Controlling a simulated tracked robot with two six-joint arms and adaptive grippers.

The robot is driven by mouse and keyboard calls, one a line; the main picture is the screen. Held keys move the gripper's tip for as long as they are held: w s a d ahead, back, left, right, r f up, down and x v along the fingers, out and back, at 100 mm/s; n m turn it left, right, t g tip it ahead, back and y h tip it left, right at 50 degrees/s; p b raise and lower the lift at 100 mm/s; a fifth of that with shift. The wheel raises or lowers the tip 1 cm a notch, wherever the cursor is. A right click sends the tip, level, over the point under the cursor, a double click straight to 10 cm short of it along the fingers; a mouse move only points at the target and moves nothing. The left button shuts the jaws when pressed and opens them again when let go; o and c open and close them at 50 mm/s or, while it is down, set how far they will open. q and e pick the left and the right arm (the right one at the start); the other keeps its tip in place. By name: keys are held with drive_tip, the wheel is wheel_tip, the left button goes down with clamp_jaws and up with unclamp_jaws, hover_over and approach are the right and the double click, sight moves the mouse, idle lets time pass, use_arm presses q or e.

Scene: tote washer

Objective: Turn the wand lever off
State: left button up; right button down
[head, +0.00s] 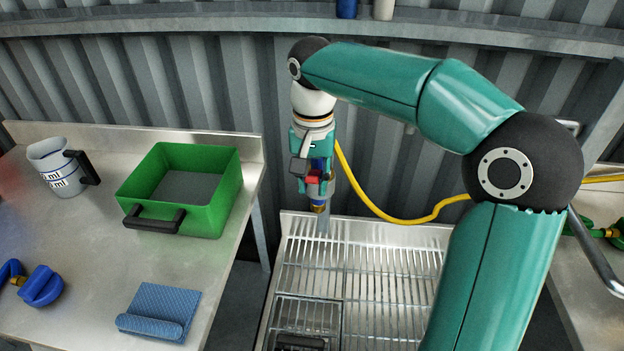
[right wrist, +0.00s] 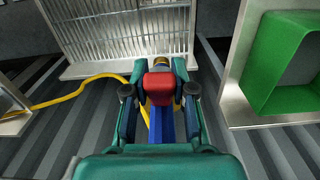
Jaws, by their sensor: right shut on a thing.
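My right gripper (head: 313,176) is shut on the wash wand and holds it above the slatted metal rack, nozzle down. In the right wrist view, the wand's blue body (right wrist: 162,128) lies between the fingers of the gripper (right wrist: 158,98). Its red lever (right wrist: 158,86) sits between the fingertips, and it also shows in the head view (head: 314,179). The brass nozzle (head: 319,207) points at the rack. A pale streak shows below it; I cannot tell whether it is water. The exact angle of the lever is hard to tell. My left gripper is out of view.
The yellow hose (head: 370,205) loops from the wand to the right. The slatted rack (head: 380,262) is mostly bare. On the left table stand a green tote (head: 218,208), a measuring jug (head: 55,170), a blue cloth (head: 165,305) and a blue-handled part (head: 42,286).

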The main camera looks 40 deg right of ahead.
idle(0.3)
drive_tip(key=shift+f+b, duration=0.3)
drive_tip(key=shift+b, duration=0.4)
drive_tip(key=shift+s+a+f+t+h+b, duration=0.1)
drive_tip(key=shift+f+t+h+b, duration=0.6)
drive_tip(key=shift+b, duration=1)
drive_tip(key=shift+s+a+f+t+h+b, duration=0.15)
drive_tip(key=shift+t+h+b, duration=0.35)
drive_tip(key=shift+h+b, duration=0.85)
drive_tip(key=shift+w+f+t+h+b, duration=0.1)
drive_tip(key=shift+f+t+h+b, duration=0.45)
drive_tip(key=shift+b, duration=1.55)
drive_tip(key=shift+r, duration=0.1)
drive_tip(key=c, duration=0.9)
unclamp_jaws()
drive_tip(key=v, duration=1.2)
drive_tip(key=shift+s, duration=0.1)
